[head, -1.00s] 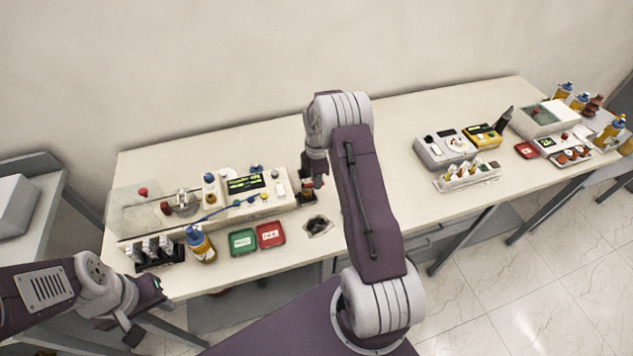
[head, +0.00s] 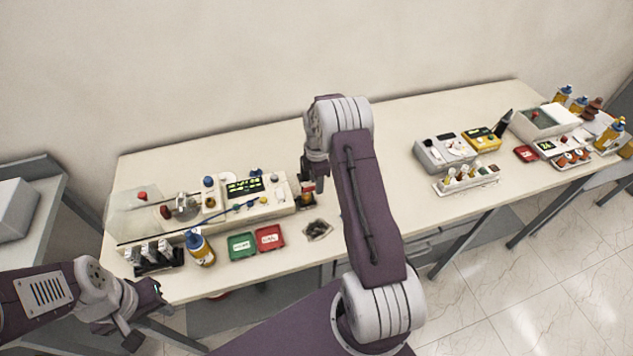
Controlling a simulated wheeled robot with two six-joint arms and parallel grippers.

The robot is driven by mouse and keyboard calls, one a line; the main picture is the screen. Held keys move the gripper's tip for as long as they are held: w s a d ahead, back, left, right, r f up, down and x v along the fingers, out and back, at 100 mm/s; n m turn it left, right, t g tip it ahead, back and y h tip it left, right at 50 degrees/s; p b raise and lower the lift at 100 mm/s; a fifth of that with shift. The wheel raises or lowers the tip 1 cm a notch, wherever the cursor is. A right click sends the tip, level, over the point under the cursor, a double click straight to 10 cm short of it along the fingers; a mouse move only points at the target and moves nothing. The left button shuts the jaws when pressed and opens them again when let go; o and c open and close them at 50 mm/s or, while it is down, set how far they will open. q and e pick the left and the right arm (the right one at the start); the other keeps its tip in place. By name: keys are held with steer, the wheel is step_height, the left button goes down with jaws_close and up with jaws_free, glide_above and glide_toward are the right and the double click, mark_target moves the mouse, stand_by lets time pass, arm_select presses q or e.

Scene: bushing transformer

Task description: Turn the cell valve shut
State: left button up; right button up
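The tester unit (head: 270,205) stands at the left of the bench, with a lit green display, a blue lead and several small knobs. At its left end are a clear cover (head: 128,218), a metal cell-like part (head: 184,207) and a red knob (head: 165,212). A blue-topped part (head: 208,183) stands beside them. I cannot tell which of these is the cell valve. My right gripper (head: 307,192) points down at the unit's right end, by a small dark and orange item; its fingers are largely hidden. My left gripper (head: 148,315) appears open and empty, in front of the bench's left edge.
A blue-capped bottle (head: 201,250), a dark rack of vials (head: 156,259), a green tray (head: 241,246) and a red tray (head: 270,238) line the front. A grey instrument (head: 433,155) stands farther right. The back middle of the bench is clear.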

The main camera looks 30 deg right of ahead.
steer(key=shift+r, duration=0.15)
step_height(320, 180, up, 9)
steer(key=b, duration=0.2)
stand_by(0.4)
